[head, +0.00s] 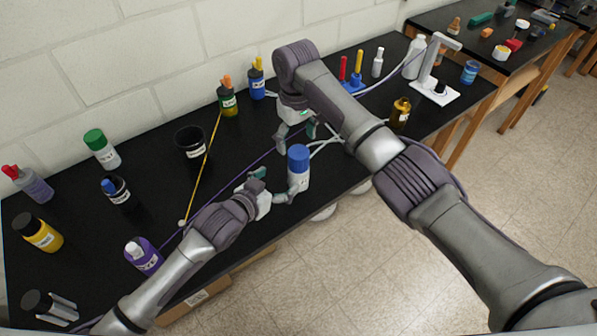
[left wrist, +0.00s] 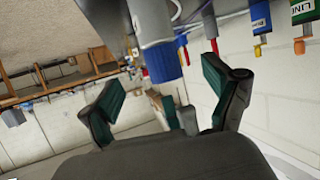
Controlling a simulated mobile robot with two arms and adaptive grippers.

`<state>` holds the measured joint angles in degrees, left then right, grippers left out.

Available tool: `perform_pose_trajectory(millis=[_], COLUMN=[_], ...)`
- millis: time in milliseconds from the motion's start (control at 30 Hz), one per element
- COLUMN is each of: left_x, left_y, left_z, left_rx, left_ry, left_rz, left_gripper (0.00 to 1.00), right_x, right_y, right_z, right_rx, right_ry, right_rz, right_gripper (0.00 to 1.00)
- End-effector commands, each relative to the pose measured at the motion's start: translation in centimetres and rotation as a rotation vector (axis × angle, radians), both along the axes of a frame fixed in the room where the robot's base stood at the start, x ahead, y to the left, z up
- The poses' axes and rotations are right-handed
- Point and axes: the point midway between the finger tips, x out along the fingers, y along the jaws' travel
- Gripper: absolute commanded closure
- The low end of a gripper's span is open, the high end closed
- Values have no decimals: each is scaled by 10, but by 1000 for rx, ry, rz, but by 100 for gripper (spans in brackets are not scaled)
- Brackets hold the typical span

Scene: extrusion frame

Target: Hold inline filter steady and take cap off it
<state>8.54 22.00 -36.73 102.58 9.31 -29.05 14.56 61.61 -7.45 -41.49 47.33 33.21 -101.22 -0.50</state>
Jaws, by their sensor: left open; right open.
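The inline filter (head: 297,183) stands upright near the front edge of the bench, a pale cylinder with a blue cap (head: 298,156) on top. In the left wrist view the picture is inverted, with the filter body (left wrist: 150,20) at the top and the cap (left wrist: 163,62) below it. My left gripper (head: 277,184) is open, its fingers close to the filter's lower body; I cannot tell whether they touch it. My right gripper (head: 298,130) is open and empty, behind and above the cap. Its arm hides part of the bench.
An amber bottle (head: 400,113) and a white stand (head: 436,90) are on the right. White tubing (head: 328,143) lies by the filter. A thin yellow rod (head: 207,160) crosses the bench.

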Motion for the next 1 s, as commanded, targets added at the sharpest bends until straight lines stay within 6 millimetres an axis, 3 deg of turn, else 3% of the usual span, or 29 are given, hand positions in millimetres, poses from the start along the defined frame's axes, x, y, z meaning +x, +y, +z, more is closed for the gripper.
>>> perform_pose_trajectory(millis=[300, 500, 933, 1000], left_x=[51, 71, 79, 79], left_y=[-32, -44, -49, -49], left_z=[-23, -33, -37, -37], left_rx=[-1, 0, 0, 0], left_ry=[-1, 0, 0, 0], left_rz=[0, 0, -1, 0], left_gripper=[11, 11, 11, 20], right_x=[0, 0, 0, 0], right_y=[-1, -1, -1, -1], right_z=[-1, -1, -1, -1], right_rx=[-1, 0, -1, -1], right_ry=[1, 0, 1, 1], right_rz=[-2, -2, -2, -2], right_gripper=[21, 21, 21, 21])
